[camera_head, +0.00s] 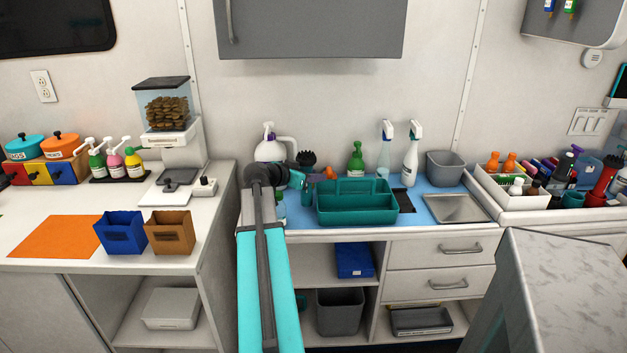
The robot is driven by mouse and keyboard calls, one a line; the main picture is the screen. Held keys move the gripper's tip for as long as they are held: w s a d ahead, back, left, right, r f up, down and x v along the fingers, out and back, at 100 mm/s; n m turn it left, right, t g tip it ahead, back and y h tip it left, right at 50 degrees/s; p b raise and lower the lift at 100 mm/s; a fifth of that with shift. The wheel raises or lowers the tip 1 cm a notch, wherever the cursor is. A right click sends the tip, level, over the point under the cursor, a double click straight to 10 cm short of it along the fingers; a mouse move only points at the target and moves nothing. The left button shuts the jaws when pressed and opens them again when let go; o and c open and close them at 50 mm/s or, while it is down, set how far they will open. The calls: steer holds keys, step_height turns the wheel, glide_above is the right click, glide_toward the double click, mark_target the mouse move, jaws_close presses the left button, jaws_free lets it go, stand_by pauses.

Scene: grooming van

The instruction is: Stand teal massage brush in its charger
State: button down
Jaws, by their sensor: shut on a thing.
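My gripper (303,181) is at the left of the blue-topped counter, seen small and partly hidden by my own wrist. It is shut on what looks like the teal massage brush (307,192), a teal upright shape. A dark bristly head (307,158) shows just above and seems to belong to it. The fingers and the brush's lower end are hard to make out, so I cannot tell whether it touches the counter. I cannot clearly identify the charger.
A teal caddy (356,217) stands just right of my gripper. A white jug (271,148), a green bottle (356,157) and spray bottles (411,155) stand behind. A dark flat pad (404,202) and a metal tray (456,209) lie to the right.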

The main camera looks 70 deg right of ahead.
steer(key=shift+f, duration=0.8)
steer(key=shift+f, duration=0.15)
steer(key=c, duration=1.3)
jaws_free()
steer(key=shift+c, duration=0.2)
steer(key=b+v, duration=0.1)
steer(key=v, duration=1.1)
